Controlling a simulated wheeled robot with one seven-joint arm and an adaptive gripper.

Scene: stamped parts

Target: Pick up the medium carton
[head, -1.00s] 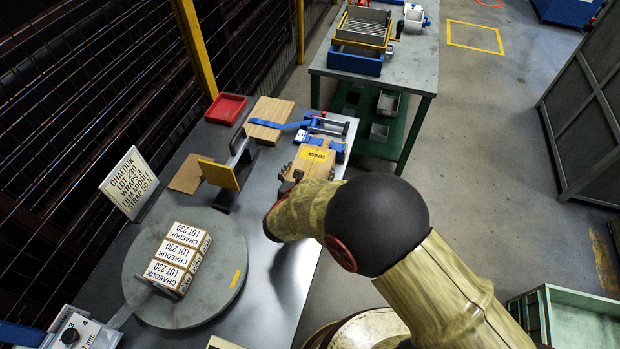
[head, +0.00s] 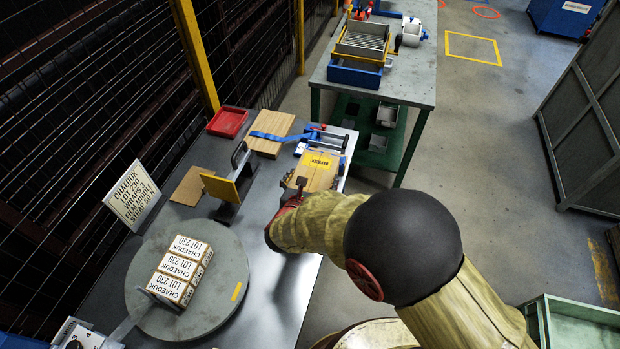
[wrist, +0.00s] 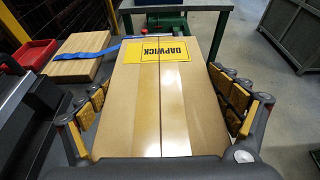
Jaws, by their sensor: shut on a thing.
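The carton (head: 312,178) is brown cardboard with a yellow label, near the far right end of the grey table. In the wrist view it (wrist: 140,115) fills the middle, with clear tape down its top and a yellow label reading DAPWICK. My gripper (wrist: 168,98) is shut on it, with the yellow-padded fingers at its left and right sides. In the head view my gripper (head: 292,197) is mostly hidden by my arm at the carton's near end. The carton's underside is hidden, so I cannot tell its exact height above the table.
A wooden board (head: 268,133) with a blue strap and a red tray (head: 228,121) lie beyond the carton. A yellow-faced upright fixture (head: 222,188) stands to the left. Small lettered boxes (head: 180,268) sit on a round turntable (head: 221,300). A green-legged bench (head: 400,85) stands behind.

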